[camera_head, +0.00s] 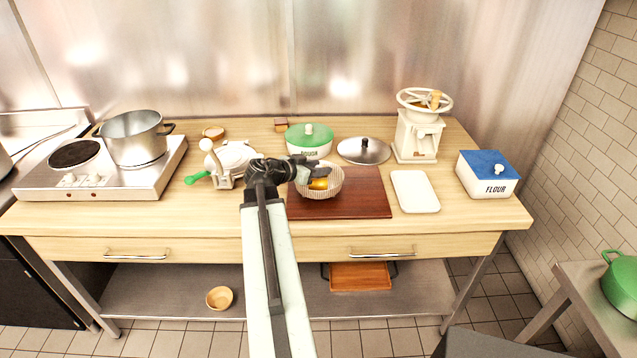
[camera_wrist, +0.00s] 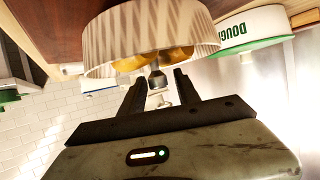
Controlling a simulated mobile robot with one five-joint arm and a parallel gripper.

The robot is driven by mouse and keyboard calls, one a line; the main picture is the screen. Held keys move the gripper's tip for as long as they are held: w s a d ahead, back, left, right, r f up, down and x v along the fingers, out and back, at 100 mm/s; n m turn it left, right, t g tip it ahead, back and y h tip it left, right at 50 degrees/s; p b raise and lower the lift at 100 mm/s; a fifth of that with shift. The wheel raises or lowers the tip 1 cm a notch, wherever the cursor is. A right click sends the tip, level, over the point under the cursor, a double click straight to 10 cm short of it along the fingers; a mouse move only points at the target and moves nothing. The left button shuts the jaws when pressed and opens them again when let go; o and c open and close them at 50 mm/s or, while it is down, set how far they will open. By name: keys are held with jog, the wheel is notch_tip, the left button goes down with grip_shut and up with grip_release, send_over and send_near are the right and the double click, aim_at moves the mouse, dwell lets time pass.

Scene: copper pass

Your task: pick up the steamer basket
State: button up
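The steamer basket (camera_head: 323,188) is a round, pale, ribbed bowl with yellow pieces in it. It stands on a dark red-brown board (camera_head: 362,205) on the wooden counter. In the wrist view the basket (camera_wrist: 150,35) appears upside down, its rim close to the fingertips. My gripper (camera_head: 308,174) is at the basket's left and upper side in the head view. In the wrist view my gripper (camera_wrist: 160,86) has its two dark fingers apart, with a gap between them. It holds nothing that I can see. Whether a finger touches the rim I cannot tell.
A green-lidded dough pot (camera_head: 309,143) stands just behind the basket. A metal lid (camera_head: 363,150) and a cream grinder (camera_head: 418,135) are behind to the right. A white tray (camera_head: 415,191) lies right of the board. A white hand-cranked tool (camera_head: 230,160) stands to the left.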

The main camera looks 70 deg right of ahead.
grip_shut()
dwell(1.2)
